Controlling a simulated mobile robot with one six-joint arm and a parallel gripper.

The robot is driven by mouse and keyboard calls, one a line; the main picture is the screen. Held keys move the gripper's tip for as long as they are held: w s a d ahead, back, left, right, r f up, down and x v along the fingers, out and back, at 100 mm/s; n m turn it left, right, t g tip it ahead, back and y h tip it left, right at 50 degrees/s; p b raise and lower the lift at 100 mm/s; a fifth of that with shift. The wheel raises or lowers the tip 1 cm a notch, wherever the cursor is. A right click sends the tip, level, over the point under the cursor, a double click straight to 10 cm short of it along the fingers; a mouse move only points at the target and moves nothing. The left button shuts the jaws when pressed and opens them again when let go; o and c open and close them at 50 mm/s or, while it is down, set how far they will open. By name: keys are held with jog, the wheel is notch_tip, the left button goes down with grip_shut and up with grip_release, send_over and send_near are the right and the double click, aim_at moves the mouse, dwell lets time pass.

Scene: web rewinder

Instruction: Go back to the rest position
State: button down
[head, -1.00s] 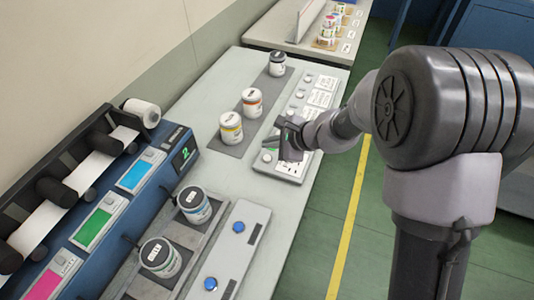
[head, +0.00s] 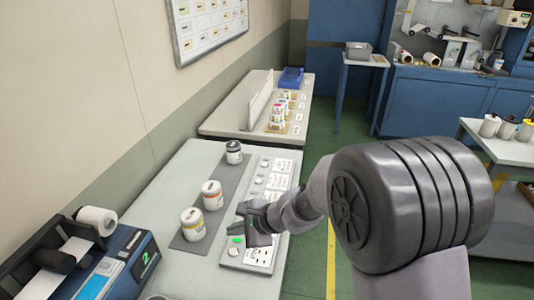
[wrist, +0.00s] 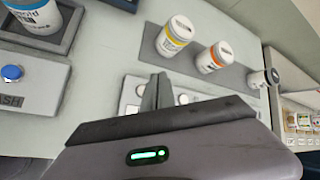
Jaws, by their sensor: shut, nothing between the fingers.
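My gripper (head: 248,222) is above the white button panel (head: 261,255) on the grey bench, at the right of the jars. Its fingers are together and hold nothing; they also show in the wrist view (wrist: 157,92). My forearm hides part of the panel's right side.
The blue rewinder (head: 120,270) with a white roll (head: 97,220) stands at the left. A second bench (head: 225,118) with small jars and a blue bin (head: 291,78) is behind. Green floor with a yellow line (head: 331,260) lies right of the bench. Another table (head: 500,150) is at the far right.

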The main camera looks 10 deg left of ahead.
jog(key=s+d+r+n+h, duration=0.2)
jog(key=s+d+r+n, duration=0.4)
jog(key=s+d+r, duration=0.8)
jog(key=s+d+r+n+t+h, duration=0.1)
jog(key=s+d+h, duration=0.3)
jog(key=s+d, duration=0.6)
jog(key=shift+d+r+n+t, duration=0.25)
jog(key=shift+d+n+t, duration=0.35)
jog(key=shift+d+n, duration=0.15)
